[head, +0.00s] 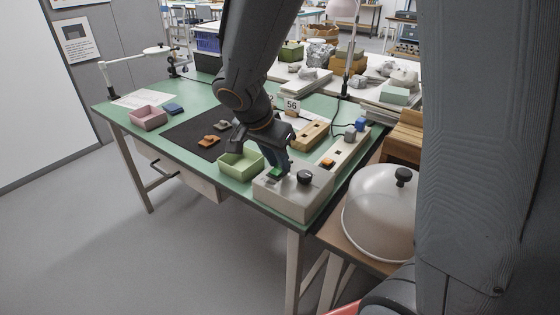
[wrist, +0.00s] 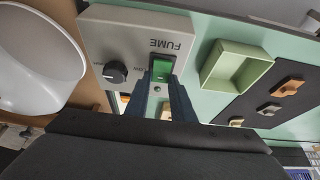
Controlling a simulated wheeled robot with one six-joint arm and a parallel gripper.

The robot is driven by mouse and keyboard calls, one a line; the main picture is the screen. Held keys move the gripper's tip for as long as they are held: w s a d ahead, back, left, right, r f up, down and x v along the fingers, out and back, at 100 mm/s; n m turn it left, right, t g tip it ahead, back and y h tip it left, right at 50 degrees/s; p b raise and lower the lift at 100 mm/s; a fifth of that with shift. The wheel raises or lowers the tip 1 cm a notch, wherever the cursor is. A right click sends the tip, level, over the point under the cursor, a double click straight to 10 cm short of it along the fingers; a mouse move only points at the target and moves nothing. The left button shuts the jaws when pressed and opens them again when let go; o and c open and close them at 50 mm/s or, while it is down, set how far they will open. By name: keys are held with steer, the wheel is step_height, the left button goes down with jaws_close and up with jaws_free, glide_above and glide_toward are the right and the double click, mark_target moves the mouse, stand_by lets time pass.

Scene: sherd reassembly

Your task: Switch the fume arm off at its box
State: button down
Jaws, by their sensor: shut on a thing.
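The fume box (head: 290,202) is a pale grey box at the table's near right corner. In the wrist view the box (wrist: 112,38) carries the word FUME, upside down. A bright green rocker switch (wrist: 162,68) sits on its top, beside a black round knob (wrist: 116,72). In the head view the green switch (head: 275,173) shows partly under my gripper (head: 279,168), and the knob (head: 304,177) is to its right. My gripper (wrist: 166,88) points down at the switch, with its narrow fingers closed on the switch's sides. The exact contact is partly hidden by the fingers.
A green tray (head: 240,164) stands close left of the box. A dark mat (head: 188,139) with sherds lies beyond it. A power strip (head: 345,150) runs behind the box. A pale dome with a black knob (head: 382,212) stands to the right.

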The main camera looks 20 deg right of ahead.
steer(key=shift+w+a+r, duration=0.1)
steer(key=shift+w+a, duration=0.05)
steer(key=c, duration=1.5)
jaws_free()
steer(key=v, duration=0.7)
steer(key=shift+r, duration=0.35)
